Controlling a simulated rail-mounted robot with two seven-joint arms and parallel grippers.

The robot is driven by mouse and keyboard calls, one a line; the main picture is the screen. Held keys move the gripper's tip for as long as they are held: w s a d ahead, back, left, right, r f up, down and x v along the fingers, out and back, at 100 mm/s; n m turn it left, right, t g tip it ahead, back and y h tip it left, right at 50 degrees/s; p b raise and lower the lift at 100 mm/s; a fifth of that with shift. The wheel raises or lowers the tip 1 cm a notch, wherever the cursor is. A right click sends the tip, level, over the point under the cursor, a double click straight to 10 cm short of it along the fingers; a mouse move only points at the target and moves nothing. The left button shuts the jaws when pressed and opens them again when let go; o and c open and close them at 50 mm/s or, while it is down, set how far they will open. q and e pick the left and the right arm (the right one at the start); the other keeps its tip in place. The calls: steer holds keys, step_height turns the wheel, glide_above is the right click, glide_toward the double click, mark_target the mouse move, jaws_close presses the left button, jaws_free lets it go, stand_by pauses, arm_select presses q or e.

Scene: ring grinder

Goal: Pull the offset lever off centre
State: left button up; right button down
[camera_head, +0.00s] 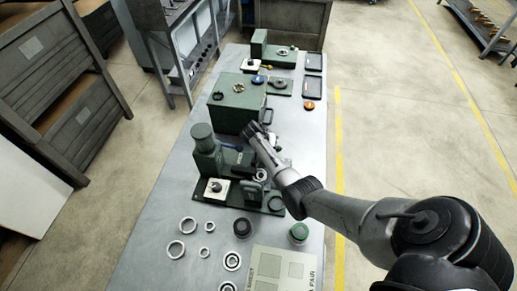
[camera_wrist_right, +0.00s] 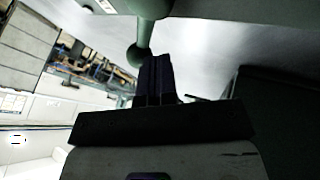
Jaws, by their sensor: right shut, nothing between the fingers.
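My right gripper (camera_head: 252,129) reaches in from the right over the green ring grinder (camera_head: 208,158), close to the green box (camera_head: 240,104) behind it. In the right wrist view its dark fingers (camera_wrist_right: 156,72) are together and empty. A green lever with a ball end (camera_wrist_right: 137,55) hangs right beside the fingertips there. I take it for the offset lever, and I cannot tell whether the fingers touch it. In the head view the lever is not clearly made out near my gripper. My left gripper is not in view.
Several metal rings (camera_head: 188,225) lie at the table's front left. A black knob (camera_head: 242,227) and a green knob (camera_head: 298,232) stand nearby, by a pale printed board (camera_head: 280,268). Another green machine (camera_head: 270,54) and black trays (camera_head: 313,62) are at the far end.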

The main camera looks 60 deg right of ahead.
steer(key=shift+a, duration=0.1)
steer(key=shift+a+r+p, duration=0.2)
steer(key=shift+r+p, duration=0.3)
steer(key=shift+p, duration=0.1)
steer(key=p+v, duration=0.7)
steer(key=v, duration=0.2)
steer(key=shift+w, duration=0.3)
steer(key=shift+d, duration=0.15)
